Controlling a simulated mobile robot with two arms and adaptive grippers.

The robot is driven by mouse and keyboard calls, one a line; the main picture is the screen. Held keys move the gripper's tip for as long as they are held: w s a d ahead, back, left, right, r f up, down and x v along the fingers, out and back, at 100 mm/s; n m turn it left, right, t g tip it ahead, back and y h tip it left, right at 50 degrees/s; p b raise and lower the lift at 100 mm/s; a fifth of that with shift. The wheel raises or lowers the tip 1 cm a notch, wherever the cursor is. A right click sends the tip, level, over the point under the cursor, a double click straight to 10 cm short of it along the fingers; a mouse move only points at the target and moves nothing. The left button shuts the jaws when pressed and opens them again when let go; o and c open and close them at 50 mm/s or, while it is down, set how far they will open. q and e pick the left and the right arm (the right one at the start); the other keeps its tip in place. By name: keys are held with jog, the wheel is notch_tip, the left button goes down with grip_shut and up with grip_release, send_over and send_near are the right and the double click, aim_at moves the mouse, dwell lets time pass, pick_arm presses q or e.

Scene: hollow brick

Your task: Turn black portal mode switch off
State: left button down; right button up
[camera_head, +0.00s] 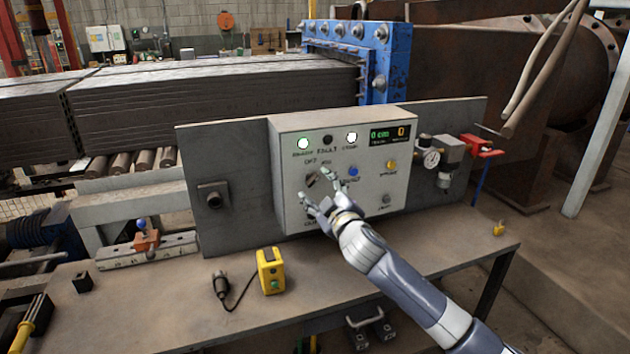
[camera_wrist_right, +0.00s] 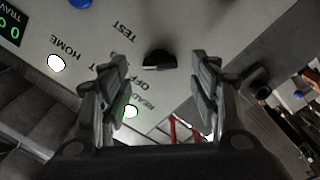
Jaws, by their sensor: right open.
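The black portal mode switch (camera_head: 311,180) is a rotary knob on the front of the grey control box (camera_head: 285,160). In the right wrist view the knob (camera_wrist_right: 160,60) lies between the two fingers, a little beyond their tips, with OFF and TEST labels around it. Which label it points at I cannot tell. My right gripper (camera_head: 318,184) is open in front of the panel, its fingers on either side of the switch; the wrist view shows the open fingers (camera_wrist_right: 155,75) with nothing between them. Contact with the knob is not visible. My left gripper is not in view.
The box has lit lamps (camera_head: 303,144), a green display (camera_head: 390,133), a blue button (camera_head: 353,171) and a yellow button (camera_head: 391,165). A pressure gauge (camera_head: 431,158) stands at the right. A yellow device (camera_head: 270,271) and a black cable plug (camera_head: 221,284) lie on the bench (camera_head: 180,305).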

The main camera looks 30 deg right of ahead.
aim_at(314, 182)
jog(key=shift+p+x, duration=0.3)
jog(key=shift+x, duration=1.65)
jog(key=shift+a, duration=0.1)
jog(key=c, duration=1)
